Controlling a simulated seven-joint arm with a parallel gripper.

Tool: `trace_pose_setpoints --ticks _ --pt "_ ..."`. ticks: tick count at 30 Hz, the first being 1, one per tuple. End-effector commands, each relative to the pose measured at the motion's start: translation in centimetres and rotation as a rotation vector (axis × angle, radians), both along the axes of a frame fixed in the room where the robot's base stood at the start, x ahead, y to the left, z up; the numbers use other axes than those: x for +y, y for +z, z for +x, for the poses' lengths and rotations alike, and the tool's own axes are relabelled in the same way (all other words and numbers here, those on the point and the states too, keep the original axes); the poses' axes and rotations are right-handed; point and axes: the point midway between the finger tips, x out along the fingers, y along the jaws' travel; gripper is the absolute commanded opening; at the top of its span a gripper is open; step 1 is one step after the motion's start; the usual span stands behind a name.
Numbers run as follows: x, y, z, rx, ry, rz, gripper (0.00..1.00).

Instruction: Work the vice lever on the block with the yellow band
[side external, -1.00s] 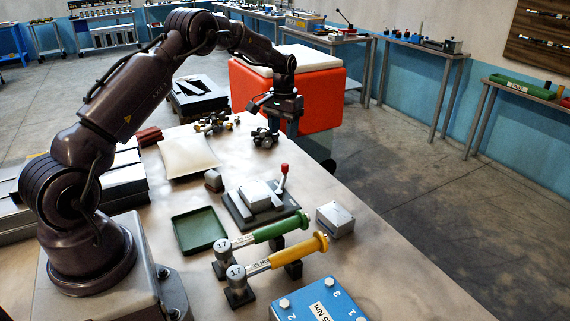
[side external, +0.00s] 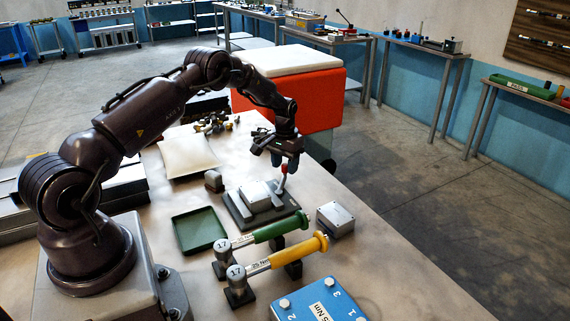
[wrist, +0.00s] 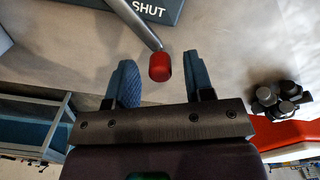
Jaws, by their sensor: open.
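The vice (side external: 243,211) is a dark grey base with a light grey block (side external: 256,194) on it, on the bench. I cannot make out a yellow band on that block. Its metal lever stands near upright at the right side and ends in a red knob (side external: 284,169). My gripper (side external: 280,163) is open, pointing down over the knob. In the wrist view the red knob (wrist: 160,66) sits between the tips of my two blue fingers (wrist: 158,66), with a gap on each side. The base (wrist: 120,8) there bears the word SHUT.
A green tray (side external: 176,239), two torque wrenches with green (side external: 282,227) and yellow (side external: 300,251) handles, and a small grey box (side external: 335,219) stand around the vice. A white pad (side external: 187,157) and brass fittings (side external: 213,122) lie behind. Dark round parts (wrist: 276,102) show at the right in the wrist view.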

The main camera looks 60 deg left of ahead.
Motion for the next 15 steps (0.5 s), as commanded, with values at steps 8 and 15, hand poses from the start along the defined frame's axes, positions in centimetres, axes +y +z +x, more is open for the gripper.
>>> trace_pose_setpoints --ticks 8,15 --pt "0.00 -0.13 0.01 0.000 0.000 0.000 0.48" --pt "0.00 -0.11 0.00 0.000 0.000 0.000 0.00"
